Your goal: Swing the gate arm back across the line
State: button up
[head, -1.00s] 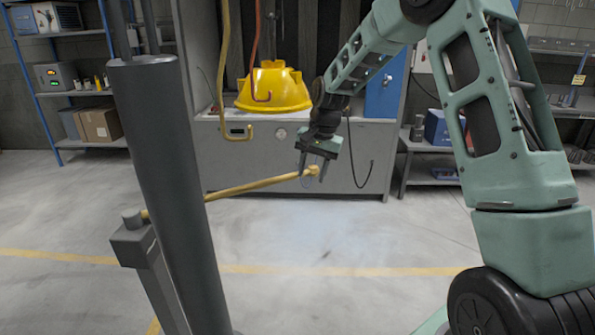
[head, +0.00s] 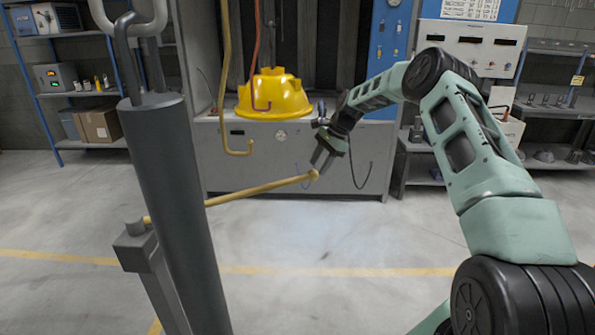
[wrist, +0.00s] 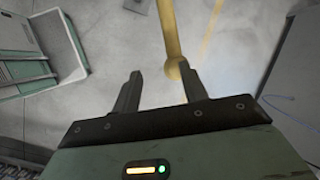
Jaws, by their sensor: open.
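The gate arm (head: 258,187) is a thin yellow bar. It runs from a grey post (head: 146,255) at the left, passes behind a thick dark column, and ends in a small knob near the grey cabinet. My gripper (head: 316,170) is at that knob, tilted with its fingers pointing down and left. In the wrist view, the gate arm (wrist: 168,28) comes down from the top, and its knob lies between the open fingertips, close to the right finger. I cannot tell whether they touch. A yellow floor line (head: 340,271) crosses the floor in front.
The dark column (head: 175,200) stands upright in the left foreground. Shelves stand at both sides. The middle floor is clear.

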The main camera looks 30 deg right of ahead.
jog(key=p, duration=0.2)
send_over(296, 177)
jog(key=s+d, duration=0.1)
jog(key=d, duration=0.1)
jog(key=p+x, duration=0.1)
jog(key=x, duration=0.2)
jog(key=shift+a+f, duration=0.1)
jog(key=shift+f, duration=0.25)
jog(key=shift+a+f+p, duration=0.2)
jog(key=shift+f+p, duration=0.1)
jog(key=shift+f, duration=0.3)
grip_shut()
